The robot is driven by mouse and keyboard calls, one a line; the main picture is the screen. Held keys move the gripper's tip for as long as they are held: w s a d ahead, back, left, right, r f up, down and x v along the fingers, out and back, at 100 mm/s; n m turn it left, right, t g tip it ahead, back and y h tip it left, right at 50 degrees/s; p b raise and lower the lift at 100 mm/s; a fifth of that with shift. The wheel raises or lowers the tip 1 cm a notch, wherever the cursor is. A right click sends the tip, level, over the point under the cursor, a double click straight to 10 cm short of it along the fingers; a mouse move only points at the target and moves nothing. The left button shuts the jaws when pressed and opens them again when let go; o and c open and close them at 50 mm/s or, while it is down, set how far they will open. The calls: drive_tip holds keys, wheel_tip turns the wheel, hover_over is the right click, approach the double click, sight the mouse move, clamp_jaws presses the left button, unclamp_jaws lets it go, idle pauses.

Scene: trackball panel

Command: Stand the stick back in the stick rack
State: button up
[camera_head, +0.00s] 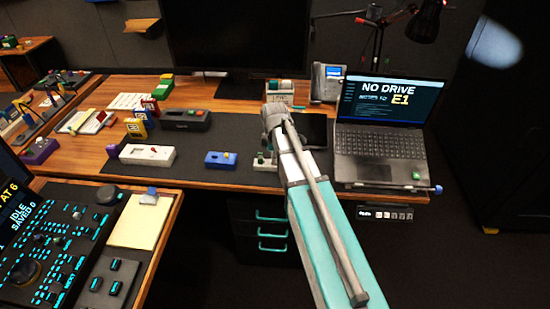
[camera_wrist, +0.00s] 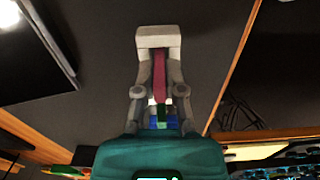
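In the wrist view my gripper (camera_wrist: 158,38) has its fingertips together in one pale block. A dark red strip shows in the gap between the finger links, with green and blue patches below it; I cannot tell what these are. No stick shows clearly at the tips. In the head view my arm reaches over the desk and hides the fingertips. A small pale block with a green top (camera_head: 265,158) stands just left of my arm; I cannot tell whether it is the stick rack. A small blue piece (camera_head: 438,189) sits by the laptop's right front corner.
The laptop (camera_head: 381,146) reads "NO DRIVE E1". A blue box (camera_head: 220,159), a white panel (camera_head: 147,155) and a grey box (camera_head: 185,120) are on the dark mat left of my arm. A control console (camera_head: 60,250) is at front left.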

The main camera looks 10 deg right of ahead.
drive_tip(key=o, duration=0.4)
drive_tip(key=shift+r, duration=0.15)
wheel_tip(320, 180, up, 12)
drive_tip(key=p, duration=1.2)
idle(0.9)
drive_tip(key=s+m, duration=1.4)
drive_tip(key=s, duration=0.2)
drive_tip(key=shift+d, duration=0.15)
